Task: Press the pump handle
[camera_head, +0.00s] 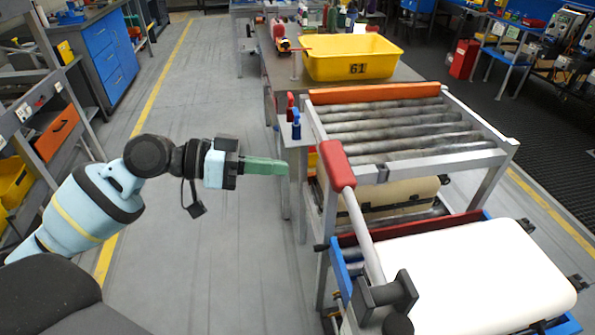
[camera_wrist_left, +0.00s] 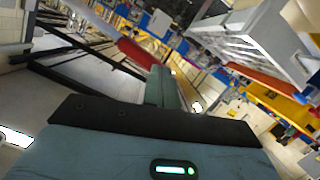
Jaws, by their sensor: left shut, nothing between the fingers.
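The pump handle (camera_head: 336,166) has a red grip on a grey rod. In the head view the rod slants up and left from a dark pivot block at the front of the roller frame. My left gripper (camera_head: 284,168) has green fingers and is shut and empty. In the picture it is a little left of the red grip, at about the same height, with a gap between them. The wrist view shows the shut fingers (camera_wrist_left: 164,88) and a red bar (camera_wrist_left: 136,52) beyond them, probably the grip. My right gripper is not in view.
A roller conveyor (camera_head: 400,130) with an orange end bar stands behind the handle. A white panel (camera_head: 480,275) lies at the front right. A yellow bin (camera_head: 352,58) marked 61 is on the table behind. Small red and blue levers stand at the conveyor's left. The floor at left is clear.

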